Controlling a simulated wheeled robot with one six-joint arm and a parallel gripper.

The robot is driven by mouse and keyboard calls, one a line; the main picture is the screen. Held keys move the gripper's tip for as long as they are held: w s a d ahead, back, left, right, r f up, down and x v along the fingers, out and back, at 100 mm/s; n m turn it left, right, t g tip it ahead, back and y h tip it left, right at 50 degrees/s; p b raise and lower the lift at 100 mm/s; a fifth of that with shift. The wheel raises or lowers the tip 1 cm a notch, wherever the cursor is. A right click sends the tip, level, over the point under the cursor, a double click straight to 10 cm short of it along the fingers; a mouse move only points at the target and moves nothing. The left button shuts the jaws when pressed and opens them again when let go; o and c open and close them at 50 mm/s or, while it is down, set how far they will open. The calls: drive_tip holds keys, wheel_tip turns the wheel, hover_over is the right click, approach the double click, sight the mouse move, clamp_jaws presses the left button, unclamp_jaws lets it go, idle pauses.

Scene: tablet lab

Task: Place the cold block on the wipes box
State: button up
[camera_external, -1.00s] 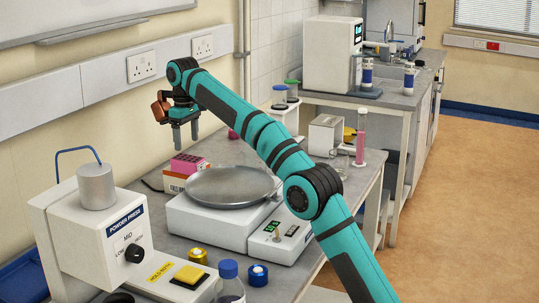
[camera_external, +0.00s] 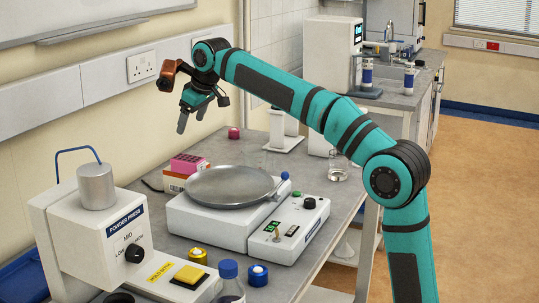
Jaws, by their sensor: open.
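A pink block with a dotted top (camera_external: 187,163), which looks like the cold block, lies on top of a small orange and white box (camera_external: 174,184). That box looks like the wipes box; its print is too small to read. The block rests roughly level, left of the balance pan. My gripper (camera_external: 193,120) is open and empty. It is in the air above and behind the block, clear of it, in front of the wall. The box's right side is partly hidden by the balance.
A balance with a wide round pan (camera_external: 229,187) stands right beside the box. A powder press (camera_external: 105,235) stands at the front left. A small red item (camera_external: 234,133) and a white stand (camera_external: 284,134) are further back. A glass beaker (camera_external: 338,172) is near the right edge.

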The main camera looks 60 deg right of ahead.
drive_tip(key=s+a+r+t, duration=0.1)
drive_tip(key=s+a+t, duration=0.2)
drive_tip(key=s+a, duration=0.55)
drive_tip(key=s+a+r+t, duration=0.1)
drive_tip(key=s+a+t, duration=0.25)
drive_tip(key=s, duration=0.95)
drive_tip(key=s+a+f+t, duration=0.2)
drive_tip(key=s+f, duration=0.1)
drive_tip(key=s, duration=0.4)
drive_tip(key=s+a+f+t, duration=0.1)
drive_tip(key=s+f+t, duration=0.1)
drive_tip(key=s+f, duration=0.2)
drive_tip(key=s+a+f+t+y, duration=0.1)
drive_tip(key=s+f, duration=0.3)
drive_tip(key=s, duration=0.6)
drive_tip(key=shift+s+a+t, duration=0.4)
drive_tip(key=shift+a+t, duration=0.15)
drive_tip(key=shift+a, duration=0.3)
